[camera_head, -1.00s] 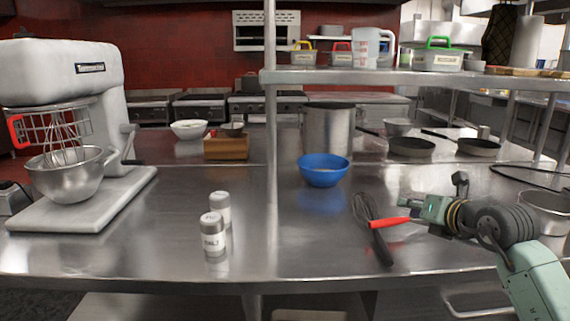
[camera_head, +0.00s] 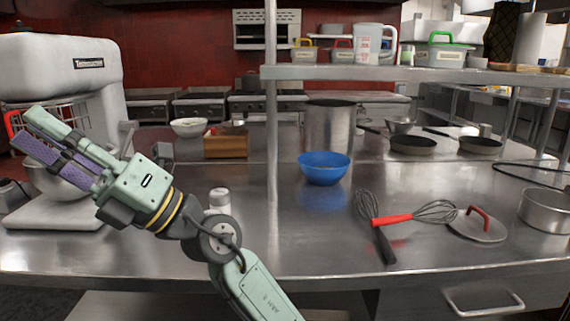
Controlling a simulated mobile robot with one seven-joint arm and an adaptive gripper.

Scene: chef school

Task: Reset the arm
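My gripper (camera_head: 27,126) is at the left, in front of the stand mixer, pointing up and to the left. Its two fingers look apart, with purple pads showing, and nothing is seen between them. My arm reaches up from the bottom middle of the view. The gripper and arm hide part of the mixer bowl (camera_head: 38,183) and most of the labelled shakers; one shaker top (camera_head: 219,197) shows beside my wrist. I cannot tell whether the gripper touches the mixer.
The stand mixer (camera_head: 70,75) stands at the left. A blue bowl (camera_head: 324,172) sits mid-counter. Two whisks, one dark-handled (camera_head: 384,243) and one red-handled (camera_head: 393,219), lie crossed near a lid (camera_head: 478,228) and a pot (camera_head: 546,212). A metal post (camera_head: 271,120) rises mid-counter.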

